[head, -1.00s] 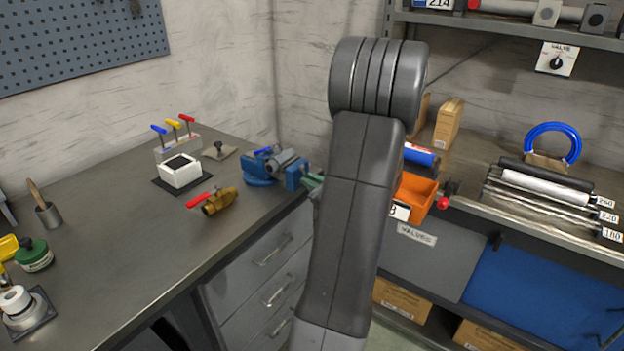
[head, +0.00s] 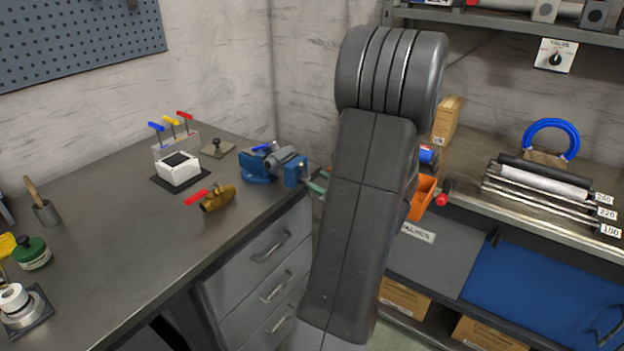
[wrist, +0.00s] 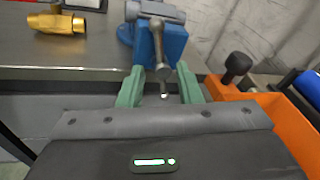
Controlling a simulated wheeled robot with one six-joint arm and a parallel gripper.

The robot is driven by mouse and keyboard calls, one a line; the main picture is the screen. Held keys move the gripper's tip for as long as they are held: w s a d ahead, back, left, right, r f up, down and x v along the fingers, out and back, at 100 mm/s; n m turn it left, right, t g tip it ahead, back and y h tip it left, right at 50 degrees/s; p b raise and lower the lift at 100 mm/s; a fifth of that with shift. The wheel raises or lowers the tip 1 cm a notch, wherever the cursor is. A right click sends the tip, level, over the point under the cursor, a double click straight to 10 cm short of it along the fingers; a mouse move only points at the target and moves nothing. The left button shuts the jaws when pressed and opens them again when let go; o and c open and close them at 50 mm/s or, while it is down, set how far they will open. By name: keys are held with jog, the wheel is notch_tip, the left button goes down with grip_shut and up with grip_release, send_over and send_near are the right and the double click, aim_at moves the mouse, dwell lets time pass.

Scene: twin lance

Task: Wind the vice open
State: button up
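The blue vice (head: 262,168) stands at the right end of the workbench, with a grey metal jaw part on top. In the wrist view, the vice (wrist: 172,42) is at the top, and its metal handle bar (wrist: 158,48) hangs from the screw toward me. My gripper (wrist: 160,72) has green fingers spread apart on either side of the bar's lower end, with visible gaps. In the head view, only a bit of a green finger (head: 317,187) shows beside the vice; my arm hides the rest.
A brass valve with a red lever (head: 217,198) lies on the workbench (head: 130,245) left of the vice. An orange bin (head: 421,196) with a dark-knobbed item is close on the gripper's right. Drawers (head: 265,245) are below the bench edge.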

aim_at(306, 178)
jog(key=v, duration=0.9)
jog(key=shift+a, duration=0.1)
jog(key=x, duration=1.3)
jog(key=shift+w+a+f, duration=0.1)
jog(key=shift+w+a, duration=0.05)
jog(key=shift+w, duration=0.15)
jog(key=shift+a, duration=0.15)
jog(key=shift+f+n+b, duration=0.3)
jog(key=shift+f+b, duration=0.1)
jog(key=shift+b, duration=0.15)
jog(key=shift+s+n+t+b, duration=0.3)
jog(key=shift+n+b, duration=0.2)
jog(key=shift+b, duration=0.4)
jog(key=shift+f+n+b, duration=0.1)
jog(key=shift+n+b, duration=0.4)
jog(key=shift+b, duration=0.2)
jog(key=shift+a+n+t+b, duration=0.1)
jog(key=shift+n+t+b, duration=0.2)
jog(key=shift+n+b, duration=0.25)
